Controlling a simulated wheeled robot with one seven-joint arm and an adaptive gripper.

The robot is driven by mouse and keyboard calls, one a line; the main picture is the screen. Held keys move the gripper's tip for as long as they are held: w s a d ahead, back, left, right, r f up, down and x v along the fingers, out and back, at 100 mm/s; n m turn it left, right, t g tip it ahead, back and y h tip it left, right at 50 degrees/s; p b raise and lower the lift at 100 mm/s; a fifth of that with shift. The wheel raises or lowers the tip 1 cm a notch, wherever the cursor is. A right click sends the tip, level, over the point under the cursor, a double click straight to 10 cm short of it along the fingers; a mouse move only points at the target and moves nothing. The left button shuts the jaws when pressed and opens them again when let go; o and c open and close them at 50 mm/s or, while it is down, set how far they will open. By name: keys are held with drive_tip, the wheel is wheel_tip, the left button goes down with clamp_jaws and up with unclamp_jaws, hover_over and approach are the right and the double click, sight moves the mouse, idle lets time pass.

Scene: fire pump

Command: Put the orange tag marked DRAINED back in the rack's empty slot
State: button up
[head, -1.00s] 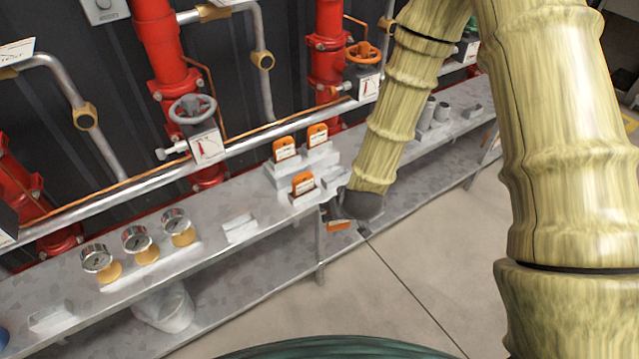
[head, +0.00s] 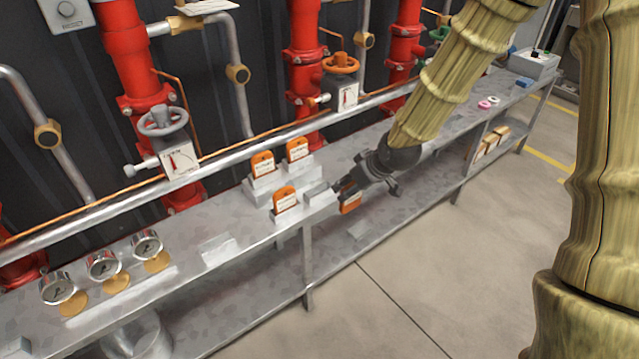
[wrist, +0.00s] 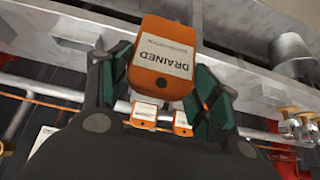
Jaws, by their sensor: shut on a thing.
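The orange tag marked DRAINED (wrist: 163,62) is held between the two fingers of my gripper (wrist: 165,85) in the wrist view. In the head view the tag (head: 350,201) hangs at the fingers of my gripper (head: 347,190), just off the shelf's front edge and right of the rack. The grey stepped rack (head: 257,192) stands on the shelf with three orange tags in it: two at the back (head: 297,150) and one at the front left (head: 285,200). The front right slot block (head: 318,192) shows no tag. The gripper is close beside it.
Red pipes, valves (head: 163,122) and a long silver pipe (head: 230,143) run behind the rack. The floor in front is clear.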

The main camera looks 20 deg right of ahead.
drive_tip(key=shift+w+a+f, duration=0.8)
drive_tip(key=shift+w+a, duration=0.1)
drive_tip(key=shift+w, duration=1.1)
drive_tip(key=shift+w+a+f, duration=0.75)
drive_tip(key=shift+w+a, duration=0.15)
drive_tip(key=shift+w, duration=1.05)
drive_tip(key=shift+w+a+f, duration=0.8)
drive_tip(key=shift+w+a, duration=0.1)
drive_tip(key=shift+w, duration=1.1)
drive_tip(key=shift+f, duration=0.15)
drive_tip(key=o, duration=1)
drive_tip(key=shift+o, duration=0.2)
